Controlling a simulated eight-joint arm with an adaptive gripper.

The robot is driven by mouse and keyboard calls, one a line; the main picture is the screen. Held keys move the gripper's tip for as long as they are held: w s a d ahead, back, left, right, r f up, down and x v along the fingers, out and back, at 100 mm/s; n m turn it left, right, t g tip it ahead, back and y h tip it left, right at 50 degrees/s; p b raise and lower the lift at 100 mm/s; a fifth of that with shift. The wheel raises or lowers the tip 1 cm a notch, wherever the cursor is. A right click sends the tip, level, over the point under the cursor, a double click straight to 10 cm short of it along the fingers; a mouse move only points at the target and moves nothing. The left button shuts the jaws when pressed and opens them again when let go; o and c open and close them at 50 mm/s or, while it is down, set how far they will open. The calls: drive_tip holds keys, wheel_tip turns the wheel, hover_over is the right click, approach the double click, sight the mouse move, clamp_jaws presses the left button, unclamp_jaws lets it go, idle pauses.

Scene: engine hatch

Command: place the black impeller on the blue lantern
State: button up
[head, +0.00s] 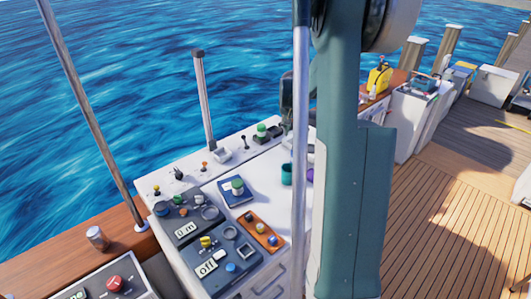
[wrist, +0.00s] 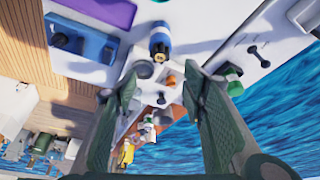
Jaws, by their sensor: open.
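My gripper (wrist: 160,75) is open, with its two dark green fingers spread apart in the wrist view and nothing held between them. A blue cylinder with a white band and a dark end (wrist: 160,40), which may be the blue lantern, lies on the white surface beyond the fingertips. I cannot identify the black impeller with certainty. A small dark grey round piece (wrist: 144,69) shows between the fingertips, and a black knob-like part (wrist: 66,41) shows at a blue box (wrist: 95,46) on the left. In the head view, the teal post hides much of the work area.
A white console (head: 185,183) carries control panels, knobs and levers. A teal cup (head: 286,174) and part of a purple thing (head: 310,175) stand near the post. A yellow container (head: 379,79) is farther back. A metal can (head: 97,238) stands on the wooden ledge, with water beyond.

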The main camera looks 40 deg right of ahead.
drive_tip(key=s+a+r+n+t, duration=0.15)
drive_tip(key=a+r, duration=0.35)
drive_tip(key=a, duration=0.6)
drive_tip(key=s+a+r+n+y, duration=0.15)
drive_tip(key=a+r, duration=0.25)
drive_tip(key=a, duration=0.7)
drive_tip(key=s+a+r+n+t, duration=0.1)
drive_tip(key=a+r+n, duration=0.3)
drive_tip(key=a, duration=0.8)
drive_tip(key=s+a+f+n+t+y, duration=0.1)
drive_tip(key=s+a+n, duration=0.2)
drive_tip(key=s+a, duration=0.7)
drive_tip(key=s+a+n+t+y, duration=0.1)
drive_tip(key=s+a+n, duration=0.1)
drive_tip(key=s+a, duration=0.8)
drive_tip(key=a, duration=0.6)
drive_tip(key=shift+a+f+n+t+y, duration=0.2)
drive_tip(key=shift+f+n+t+y, duration=0.15)
drive_tip(key=shift+f+n, duration=0.05)
drive_tip(key=shift+f, duration=0.15)
wheel_tip(320, 180, down, 9)
drive_tip(key=b, duration=0.9)
drive_tip(key=shift+b, duration=0.3)
drive_tip(key=shift+f, duration=0.1)
